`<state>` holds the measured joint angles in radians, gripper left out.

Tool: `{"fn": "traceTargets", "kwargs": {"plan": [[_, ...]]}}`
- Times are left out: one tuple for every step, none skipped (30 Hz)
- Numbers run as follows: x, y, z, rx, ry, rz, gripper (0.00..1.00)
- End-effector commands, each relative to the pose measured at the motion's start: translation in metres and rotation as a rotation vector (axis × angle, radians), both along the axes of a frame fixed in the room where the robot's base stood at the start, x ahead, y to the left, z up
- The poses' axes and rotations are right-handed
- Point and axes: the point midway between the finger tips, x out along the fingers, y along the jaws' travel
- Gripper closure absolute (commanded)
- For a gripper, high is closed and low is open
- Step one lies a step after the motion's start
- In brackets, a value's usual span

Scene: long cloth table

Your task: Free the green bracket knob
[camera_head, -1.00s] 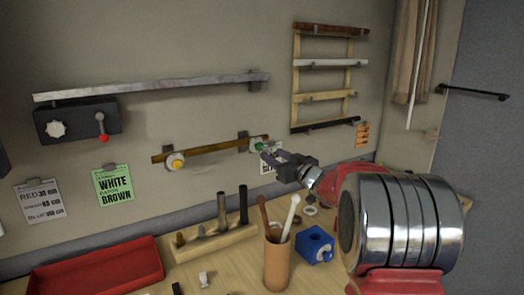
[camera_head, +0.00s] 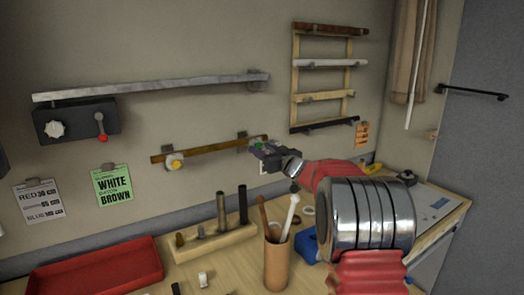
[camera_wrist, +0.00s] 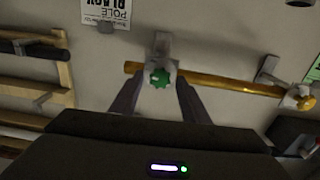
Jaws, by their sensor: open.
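The green bracket knob (camera_wrist: 160,78) sits on a grey bracket (camera_wrist: 163,48) at one end of a brass-coloured rod (camera_wrist: 225,84) on the wall. In the wrist view my gripper (camera_wrist: 160,90) is open, with one dark finger on each side of the knob. I cannot tell whether either finger touches it. In the head view my gripper (camera_head: 260,150) is at the right end of the rod (camera_head: 213,149), largely covering the green knob (camera_head: 257,146). The yellow knob (camera_head: 175,162) is on the other bracket, towards the rod's left end.
A wooden rack (camera_head: 295,75) with several bars hangs to the right of the rod. A grey bar (camera_head: 150,87) and a dark switch box (camera_head: 75,120) are on the wall at left. Below stand a red tray (camera_head: 95,268), a brown cup (camera_head: 277,265) and a blue box (camera_head: 307,245).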

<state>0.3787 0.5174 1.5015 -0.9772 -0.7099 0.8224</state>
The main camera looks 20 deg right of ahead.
Motion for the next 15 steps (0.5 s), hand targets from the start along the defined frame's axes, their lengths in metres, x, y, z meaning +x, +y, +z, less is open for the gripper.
{"fn": "traceTargets", "kwargs": {"plan": [[0.0001,0.0000,-0.0001,0.000,0.000,0.000,0.58],[0.0001,-0.0001,-0.0001,0.000,0.000,0.000,0.58],[0.0000,-0.0001,-0.0001,0.000,0.000,0.000,0.58],[-0.0001,-0.0002,-0.0001,0.000,0.000,0.000,0.58],[-0.0001,-0.0002,-0.0001,0.000,0.000,0.000,0.58],[-0.0001,-0.0003,-0.0001,0.000,0.000,0.000,0.59],[-0.0001,-0.0003,-0.0001,0.000,0.000,0.000,0.61],[-0.0001,-0.0004,-0.0001,0.000,0.000,0.000,0.63],[-0.0002,-0.0005,-0.0001,0.000,0.000,0.000,0.66],[-0.0002,-0.0006,-0.0001,0.000,0.000,0.000,0.68],[-0.0002,-0.0006,-0.0001,0.000,0.000,0.000,0.70],[-0.0003,-0.0007,-0.0001,0.000,0.000,-0.001,0.73],[-0.0003,-0.0007,-0.0001,0.000,0.000,-0.001,0.75],[-0.0003,-0.0007,-0.0001,0.000,0.000,-0.001,0.77],[-0.0003,-0.0008,-0.0001,0.000,0.000,-0.001,0.80]]}}
